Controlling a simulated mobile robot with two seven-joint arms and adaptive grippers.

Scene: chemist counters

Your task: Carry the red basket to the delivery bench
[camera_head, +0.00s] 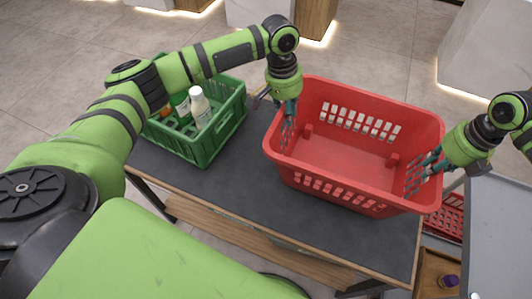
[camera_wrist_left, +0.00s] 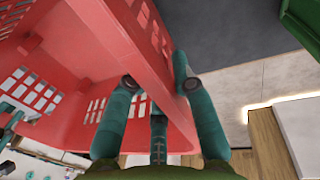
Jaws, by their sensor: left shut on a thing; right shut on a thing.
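The red basket (camera_head: 350,150) is empty and upright at the right part of a dark-topped table, in the head view. My left gripper (camera_head: 287,118) is shut on its left end wall. In the left wrist view, the left gripper's fingers (camera_wrist_left: 155,105) straddle the red basket's wall (camera_wrist_left: 150,60). My right gripper (camera_head: 422,170) is shut on the basket's right end wall. I cannot tell whether the basket's bottom touches the table. No bench is clearly identifiable as the delivery bench.
A green crate (camera_head: 205,148) with bottles, one a white bottle (camera_head: 199,106), stands on the dark table (camera_head: 250,190) left of the basket. A grey surface (camera_head: 500,240) is close at the right. Another red basket (camera_head: 452,217) shows lower at the right. Pale counters stand at the back.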

